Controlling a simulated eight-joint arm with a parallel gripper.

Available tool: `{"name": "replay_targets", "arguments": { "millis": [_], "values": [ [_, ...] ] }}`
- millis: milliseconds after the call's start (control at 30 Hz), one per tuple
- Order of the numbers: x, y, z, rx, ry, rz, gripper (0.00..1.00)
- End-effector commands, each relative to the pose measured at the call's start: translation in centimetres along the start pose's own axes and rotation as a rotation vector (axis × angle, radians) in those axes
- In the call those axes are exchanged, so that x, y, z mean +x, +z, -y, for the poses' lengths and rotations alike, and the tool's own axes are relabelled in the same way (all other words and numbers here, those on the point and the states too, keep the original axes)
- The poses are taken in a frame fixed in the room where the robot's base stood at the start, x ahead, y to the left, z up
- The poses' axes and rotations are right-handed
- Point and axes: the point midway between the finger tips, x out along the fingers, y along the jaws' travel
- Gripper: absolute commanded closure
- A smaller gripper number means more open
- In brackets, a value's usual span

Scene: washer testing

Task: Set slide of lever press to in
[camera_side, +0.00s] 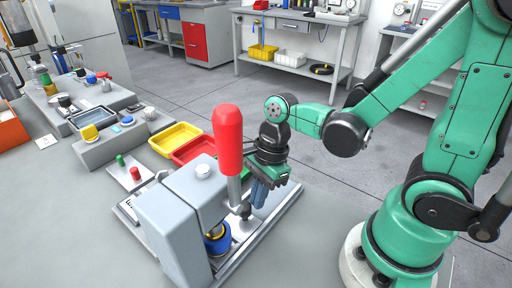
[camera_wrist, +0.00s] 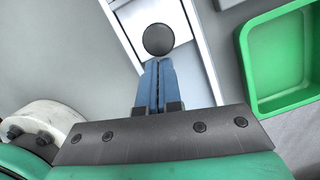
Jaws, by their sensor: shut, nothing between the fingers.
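The lever press (camera_side: 180,220) is a grey block body with a tall red handle (camera_side: 228,140), standing upright on a flat metal base plate (camera_side: 270,222). A blue ring part (camera_side: 217,243) sits low under the press head. A dark round knob (camera_side: 245,210) shows beside the lever's foot, and a dark ball knob (camera_wrist: 158,40) shows in the wrist view over the pale plate. My gripper (camera_side: 258,198) is shut and empty, its blue fingers pointing down to the right of the red handle. In the wrist view the fingertips (camera_wrist: 158,62) are right at the ball knob; contact cannot be told.
A yellow tray (camera_side: 175,138) and a red tray (camera_side: 193,151) lie behind the press. A small plate with green and red buttons (camera_side: 128,170) is at its left. A green bin (camera_wrist: 285,55) shows at right in the wrist view. Bench front left is clear.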

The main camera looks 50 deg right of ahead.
Motion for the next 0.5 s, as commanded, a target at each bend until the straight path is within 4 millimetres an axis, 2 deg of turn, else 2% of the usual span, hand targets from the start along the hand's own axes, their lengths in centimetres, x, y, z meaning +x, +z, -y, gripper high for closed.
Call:
{"name": "replay_targets", "arguments": {
  "millis": [200,500],
  "values": [
    [-0.9,-3.8,0.1,0.016,-0.006,-0.011,1.00],
    [-4.7,-3.6,0.1,0.008,-0.004,-0.013,1.00]
  ]
}}
